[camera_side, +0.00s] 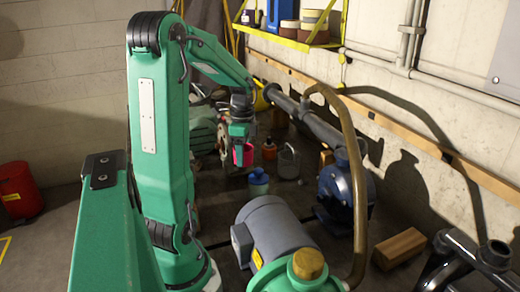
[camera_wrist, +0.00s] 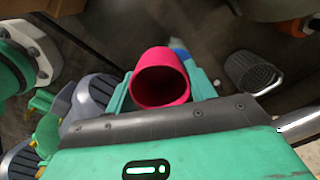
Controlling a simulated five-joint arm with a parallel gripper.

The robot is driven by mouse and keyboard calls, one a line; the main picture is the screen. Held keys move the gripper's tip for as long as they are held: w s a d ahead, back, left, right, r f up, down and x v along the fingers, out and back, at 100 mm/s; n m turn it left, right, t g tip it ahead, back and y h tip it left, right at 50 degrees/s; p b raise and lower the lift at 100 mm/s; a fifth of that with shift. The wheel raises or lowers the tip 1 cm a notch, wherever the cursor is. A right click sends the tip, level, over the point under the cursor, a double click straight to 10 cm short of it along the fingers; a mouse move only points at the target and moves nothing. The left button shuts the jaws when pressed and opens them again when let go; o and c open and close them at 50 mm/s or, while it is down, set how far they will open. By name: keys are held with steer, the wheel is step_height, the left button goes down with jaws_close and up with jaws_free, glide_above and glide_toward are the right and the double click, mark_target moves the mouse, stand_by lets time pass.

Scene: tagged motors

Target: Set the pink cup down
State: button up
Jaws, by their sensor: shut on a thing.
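The pink cup (camera_wrist: 160,80) is between the two teal fingers of my gripper (camera_wrist: 161,92) in the wrist view, with its open mouth facing the camera. It looks empty. In the side view the pink cup (camera_side: 243,155) shows at the end of my arm, and my gripper (camera_side: 241,138) is shut on it. The cup is held above the dark floor, which is seen below it. Part of the cup's outer side is hidden by the fingers.
A grey motor (camera_side: 272,235) stands nearer the side camera.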

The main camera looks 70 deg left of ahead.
glide_above(229, 207)
steer(key=shift+d+f, duration=0.15)
steer(key=shift+f, duration=2.55)
steer(key=shift+f, duration=0.1)
steer(key=shift+f, duration=4.9)
steer(key=shift+f, duration=0.15)
steer(key=o, duration=1)
steer(key=shift+r, duration=0.2)
